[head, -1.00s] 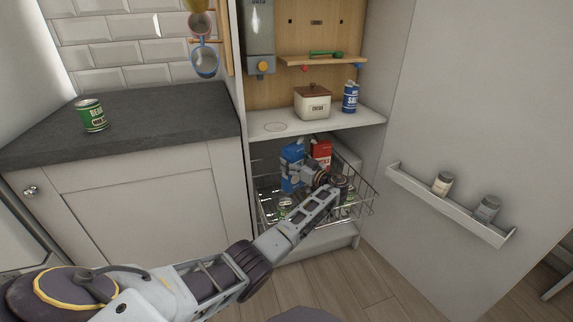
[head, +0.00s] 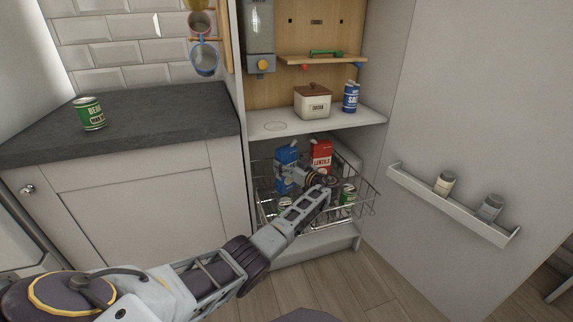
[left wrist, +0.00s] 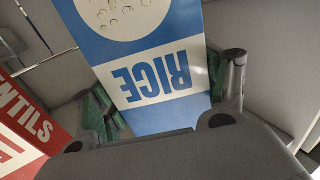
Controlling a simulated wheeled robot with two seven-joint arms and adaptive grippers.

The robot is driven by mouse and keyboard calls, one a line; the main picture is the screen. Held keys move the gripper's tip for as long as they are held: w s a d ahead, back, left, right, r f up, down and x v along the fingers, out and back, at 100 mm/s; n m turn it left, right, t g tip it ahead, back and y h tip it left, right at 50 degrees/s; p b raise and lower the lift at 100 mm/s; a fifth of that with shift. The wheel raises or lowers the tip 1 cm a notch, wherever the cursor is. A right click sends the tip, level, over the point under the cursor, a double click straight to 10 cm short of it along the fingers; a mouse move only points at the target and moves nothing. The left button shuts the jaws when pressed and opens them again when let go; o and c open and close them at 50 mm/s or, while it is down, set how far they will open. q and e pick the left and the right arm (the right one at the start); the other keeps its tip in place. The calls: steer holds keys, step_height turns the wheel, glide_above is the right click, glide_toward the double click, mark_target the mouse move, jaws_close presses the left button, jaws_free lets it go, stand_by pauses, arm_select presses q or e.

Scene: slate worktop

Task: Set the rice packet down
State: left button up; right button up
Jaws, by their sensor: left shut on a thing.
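The blue and white rice packet (head: 286,160) is in the wire pull-out basket (head: 368,196) of the cupboard, at the basket's left rear. My left gripper (head: 284,180) is shut on it, coming from the front. In the left wrist view the packet (left wrist: 155,75) fills the space between the two green-padded fingers (left wrist: 160,105), its RICE lettering upside down in that picture. The packet's base is hidden behind my gripper, so I cannot tell whether it touches the basket floor. My right gripper is not in view.
A red lentils packet (head: 321,155) stands just right of the rice. A shelf (head: 350,118) overhangs behind. The slate worktop (head: 170,115) holds a beans can (head: 91,114).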

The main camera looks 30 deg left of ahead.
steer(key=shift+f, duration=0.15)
arm_select(q)
steer(key=o, duration=1)
steer(key=shift+f, duration=0.1)
steer(key=shift+o, duration=1.7)
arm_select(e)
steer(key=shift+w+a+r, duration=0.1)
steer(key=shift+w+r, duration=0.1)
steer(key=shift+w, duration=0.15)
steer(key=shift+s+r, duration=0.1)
